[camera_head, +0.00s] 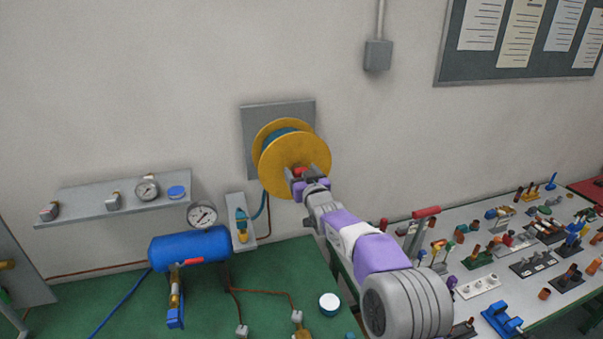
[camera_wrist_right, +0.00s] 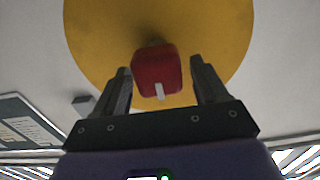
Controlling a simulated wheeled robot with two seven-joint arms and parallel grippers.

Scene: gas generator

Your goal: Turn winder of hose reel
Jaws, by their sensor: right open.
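The yellow hose reel (camera_head: 283,161) with blue-green hose is fixed to a grey plate (camera_head: 256,116) on the wall. Its yellow disc also shows in the right wrist view (camera_wrist_right: 100,35). The red winder knob (camera_wrist_right: 156,71) sits on the disc, between the fingers but apart from both; it also shows in the head view (camera_head: 301,171), partly hidden by the gripper. My right gripper (camera_head: 303,180) is in front of the lower part of the reel. In the wrist view, its fingers (camera_wrist_right: 160,85) are spread on both sides of the knob. My left gripper is not in view.
A shelf with gauges (camera_head: 115,198) is on the wall at left. A blue tank (camera_head: 190,247) stands over the green table (camera_head: 265,265) below. A cluttered grey bench (camera_head: 470,293) lies at right. The wall around the reel is mostly clear.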

